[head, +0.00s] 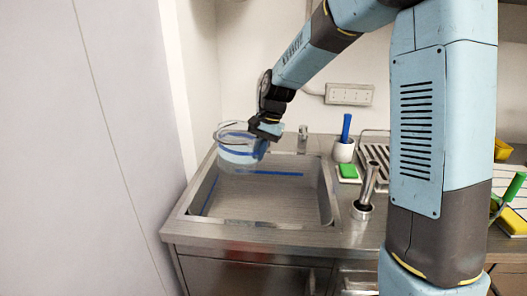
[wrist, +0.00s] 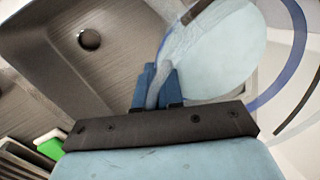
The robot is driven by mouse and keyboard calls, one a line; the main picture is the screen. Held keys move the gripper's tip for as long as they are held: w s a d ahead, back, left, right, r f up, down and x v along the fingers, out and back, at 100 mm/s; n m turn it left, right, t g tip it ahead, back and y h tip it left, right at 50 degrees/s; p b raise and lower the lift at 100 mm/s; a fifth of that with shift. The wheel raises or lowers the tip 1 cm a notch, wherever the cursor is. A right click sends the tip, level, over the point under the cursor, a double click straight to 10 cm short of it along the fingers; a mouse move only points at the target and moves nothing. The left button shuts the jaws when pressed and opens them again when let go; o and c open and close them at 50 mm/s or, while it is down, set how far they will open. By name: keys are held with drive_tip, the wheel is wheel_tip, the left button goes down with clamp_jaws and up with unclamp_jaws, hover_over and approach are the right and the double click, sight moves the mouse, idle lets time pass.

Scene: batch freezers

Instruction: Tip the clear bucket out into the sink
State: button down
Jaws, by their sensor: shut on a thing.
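The clear bucket (head: 236,148) hangs over the back left part of the steel sink (head: 327,205). It looks upright or nearly so in the head view, with a blue band and pale blue in its lower part. My gripper (head: 261,143) is shut on the bucket's right side. In the wrist view the blue fingers (wrist: 158,86) pinch the bucket's clear edge. A pale blue round area (wrist: 225,50) fills the bucket (wrist: 283,72) there; I cannot tell whether it is liquid or the base. The sink's drain (wrist: 90,40) shows left of the fingers.
A white cup with a blue-handled brush (head: 343,150) and a green sponge (head: 348,171) stand right of the sink. A metal cylinder (head: 366,195) stands nearer the front. A pale wall panel (head: 90,150) rises at the left. A socket strip (head: 349,94) is on the back wall.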

sight(253, 172)
drive_tip(key=y, duration=0.1)
drive_tip(key=a+y, duration=0.1)
drive_tip(key=y, duration=0.1)
drive_tip(key=shift+s+a+f+g+y, duration=0.1)
drive_tip(key=shift+s+a+g+y, duration=0.1)
drive_tip(key=shift+a+g+y, duration=0.15)
drive_tip(key=f+y, duration=0.1)
drive_tip(key=g+y, duration=0.1)
drive_tip(key=y, duration=0.1)
drive_tip(key=a+f+y, duration=0.1)
drive_tip(key=y, duration=0.1)
drive_tip(key=shift+s+f+y, duration=0.15)
drive_tip(key=shift+f+y, duration=0.1)
drive_tip(key=shift+f, duration=0.05)
drive_tip(key=shift+f+m+g+y, duration=0.15)
drive_tip(key=shift+f+g+y, duration=0.1)
drive_tip(key=shift+f+y, duration=0.7)
drive_tip(key=shift+f+m+g+y, duration=0.2)
drive_tip(key=shift+f+y, duration=0.45)
drive_tip(key=shift+y, duration=0.6)
drive_tip(key=shift+d+f+y, duration=0.1)
drive_tip(key=shift+f+y, duration=0.5)
drive_tip(key=shift+y, duration=0.8)
drive_tip(key=shift+d+r+g+y, duration=0.2)
drive_tip(key=shift+r+y, duration=0.1)
drive_tip(key=shift+y, duration=0.3)
drive_tip(key=shift+d+r+g+y, duration=0.1)
drive_tip(key=shift+r+g+y, duration=0.15)
drive_tip(key=shift+y, duration=0.35)
drive_tip(key=shift+f, duration=0.1)
